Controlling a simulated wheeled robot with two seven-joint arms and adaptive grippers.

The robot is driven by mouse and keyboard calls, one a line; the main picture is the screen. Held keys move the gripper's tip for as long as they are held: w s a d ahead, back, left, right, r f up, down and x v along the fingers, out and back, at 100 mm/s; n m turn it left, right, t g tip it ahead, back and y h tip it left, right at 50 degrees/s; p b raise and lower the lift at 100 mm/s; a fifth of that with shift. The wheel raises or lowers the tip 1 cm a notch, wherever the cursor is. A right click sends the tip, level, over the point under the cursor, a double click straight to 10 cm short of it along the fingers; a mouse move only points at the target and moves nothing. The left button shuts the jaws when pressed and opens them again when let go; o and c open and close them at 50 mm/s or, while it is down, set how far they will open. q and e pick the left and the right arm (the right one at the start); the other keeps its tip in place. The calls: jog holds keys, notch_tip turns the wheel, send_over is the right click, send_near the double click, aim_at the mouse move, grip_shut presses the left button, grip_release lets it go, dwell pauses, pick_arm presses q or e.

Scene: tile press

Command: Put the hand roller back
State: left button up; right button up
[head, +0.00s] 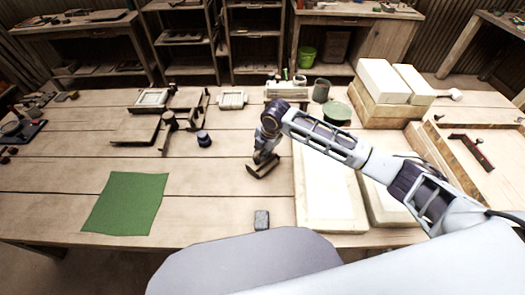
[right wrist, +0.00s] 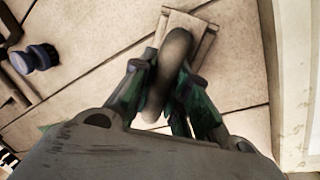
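My right gripper (head: 266,150) points down over the middle of the table. In the right wrist view its fingers (right wrist: 160,95) stand on both sides of a thick, curved, grey-brown handle and appear to press on it. The handle belongs to a tool with a flat, pale wooden-looking underside (right wrist: 188,30), which I take to be the hand roller; in the head view it shows as a small brown piece (head: 262,167) under the gripper. I cannot tell whether it touches the table. The fingers hide part of the handle. My left gripper is not in view.
A green cloth (head: 127,203) lies front left and a small grey block (head: 261,220) near the front edge. A wooden stand (head: 168,130) and a dark blue knob-like item (head: 204,139) are left. Pale slabs (head: 328,200) lie right. The table between cloth and gripper is clear.

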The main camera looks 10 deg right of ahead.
jog(key=o, duration=0.5)
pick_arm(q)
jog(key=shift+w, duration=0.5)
pick_arm(e)
jog(key=shift+s, duration=0.1)
jog(key=shift+d+r, duration=0.1)
jog(key=shift+r, duration=0.35)
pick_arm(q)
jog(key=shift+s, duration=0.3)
pick_arm(e)
jog(key=v, duration=1.1)
jog(key=shift+r, duration=0.2)
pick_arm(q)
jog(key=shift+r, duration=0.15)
pick_arm(e)
jog(key=shift+r, duration=0.15)
pick_arm(q)
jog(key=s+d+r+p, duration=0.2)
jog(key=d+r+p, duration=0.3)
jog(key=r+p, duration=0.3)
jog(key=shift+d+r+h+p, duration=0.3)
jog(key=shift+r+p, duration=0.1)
jog(key=shift+p, duration=0.2)
pick_arm(e)
notch_tip(320, 180, up, 9)
jog(key=shift+r, duration=0.1)
